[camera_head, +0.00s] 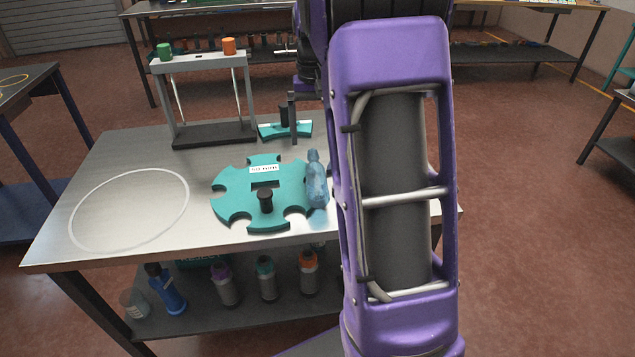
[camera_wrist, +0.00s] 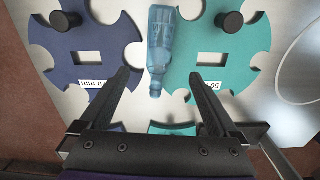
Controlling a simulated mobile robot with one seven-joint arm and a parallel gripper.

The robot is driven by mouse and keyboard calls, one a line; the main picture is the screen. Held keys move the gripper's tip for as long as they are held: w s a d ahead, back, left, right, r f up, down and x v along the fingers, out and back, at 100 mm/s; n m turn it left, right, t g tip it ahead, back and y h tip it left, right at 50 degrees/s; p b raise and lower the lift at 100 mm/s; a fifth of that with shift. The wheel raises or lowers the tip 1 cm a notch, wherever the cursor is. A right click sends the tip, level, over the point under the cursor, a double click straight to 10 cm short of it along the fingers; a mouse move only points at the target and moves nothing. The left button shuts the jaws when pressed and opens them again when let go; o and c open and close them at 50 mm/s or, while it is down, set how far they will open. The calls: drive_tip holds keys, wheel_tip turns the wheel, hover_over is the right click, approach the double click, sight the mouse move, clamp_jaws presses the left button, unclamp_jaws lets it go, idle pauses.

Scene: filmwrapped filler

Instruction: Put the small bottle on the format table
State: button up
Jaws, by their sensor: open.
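A small translucent blue bottle (camera_head: 316,185) is on the steel-topped table (camera_head: 120,165), at the right edge of a teal star wheel (camera_head: 285,205). In the wrist view the bottle (camera_wrist: 160,45) appears to lie between the teal wheel (camera_wrist: 245,65) and a navy wheel (camera_wrist: 85,60), its neck towards me. My gripper (camera_wrist: 163,85) is open and empty, with the bottle's neck in line between its fingers; I cannot tell the height gap. In the head view my purple arm hides the navy wheel. No label shows whether this table is the format table.
A grey stand (camera_head: 215,135) with green and orange knobs stands at the back. A white circle (camera_head: 130,210) marks clear tabletop at the left. Several capped bottles stand on the lower shelf (camera_head: 240,300). Another table (camera_head: 25,75) stands at the far left.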

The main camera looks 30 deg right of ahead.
sight(316, 172)
wheel_tip(316, 172, down, 7)
drive_tip(key=shift+r+b, duration=0.2)
drive_tip(key=shift+b, duration=0.25)
drive_tip(key=f, duration=0.3)
drive_tip(key=f+b, duration=0.1)
drive_tip(key=f, duration=0.1)
drive_tip(key=shift+s+f, duration=0.15)
drive_tip(key=shift+s, duration=0.1)
clamp_jaws()
wheel_tip(316, 172, up, 9)
drive_tip(key=shift+r+p, duration=0.2)
drive_tip(key=shift+p, duration=0.65)
drive_tip(key=shift+r, duration=0.35)
